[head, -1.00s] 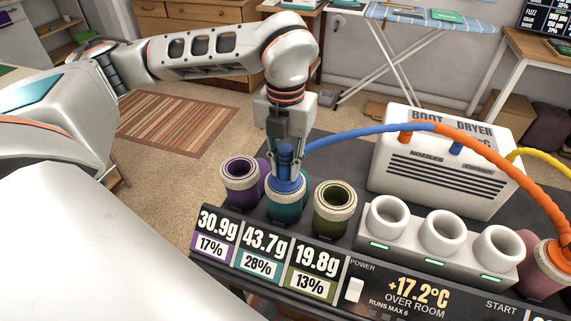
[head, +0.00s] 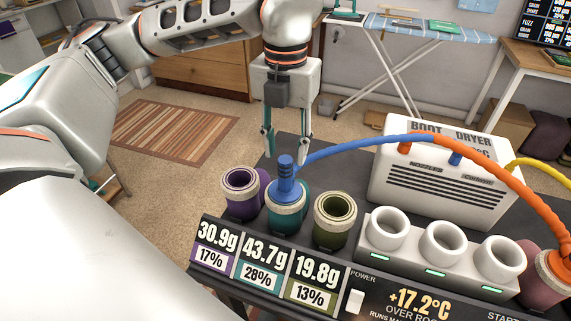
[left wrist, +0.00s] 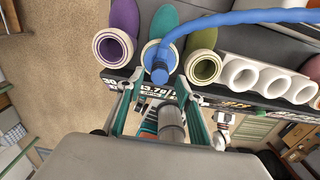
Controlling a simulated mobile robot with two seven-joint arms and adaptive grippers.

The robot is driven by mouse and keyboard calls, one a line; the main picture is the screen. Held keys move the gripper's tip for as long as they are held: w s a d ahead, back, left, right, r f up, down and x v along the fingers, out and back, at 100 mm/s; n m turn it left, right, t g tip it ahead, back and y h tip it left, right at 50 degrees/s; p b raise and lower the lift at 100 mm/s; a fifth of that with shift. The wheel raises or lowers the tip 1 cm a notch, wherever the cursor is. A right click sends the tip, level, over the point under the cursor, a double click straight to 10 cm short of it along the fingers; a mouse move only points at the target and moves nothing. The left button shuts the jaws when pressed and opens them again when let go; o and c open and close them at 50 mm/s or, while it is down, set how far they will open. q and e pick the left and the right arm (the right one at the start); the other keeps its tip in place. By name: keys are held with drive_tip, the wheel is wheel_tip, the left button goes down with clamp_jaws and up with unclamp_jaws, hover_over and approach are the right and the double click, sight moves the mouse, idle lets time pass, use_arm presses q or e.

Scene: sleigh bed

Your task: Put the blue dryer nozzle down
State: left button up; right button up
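The blue dryer nozzle (head: 286,181) stands upright in the mouth of the teal boot (head: 289,221), the middle one of three boots. A blue hose (head: 345,143) runs from its side to the boot dryer. My left gripper (head: 286,150) is open above the nozzle, its fingers apart and clear of it. In the left wrist view the nozzle (left wrist: 159,68) lies beyond the open fingertips, over the teal boot's opening. The nozzle's lower end is hidden inside the boot. My right gripper is not in view.
A purple boot (head: 240,188) and an olive boot (head: 335,216) flank the teal one closely. The boot dryer (head: 432,185) stands behind a block with white sockets (head: 440,243). An orange hose (head: 505,177) reaches another boot at right. Weight displays (head: 262,262) line the front.

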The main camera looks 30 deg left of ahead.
use_arm(q)
drive_tip(key=shift+r, duration=1.9)
drive_tip(key=shift+s, duration=0.1)
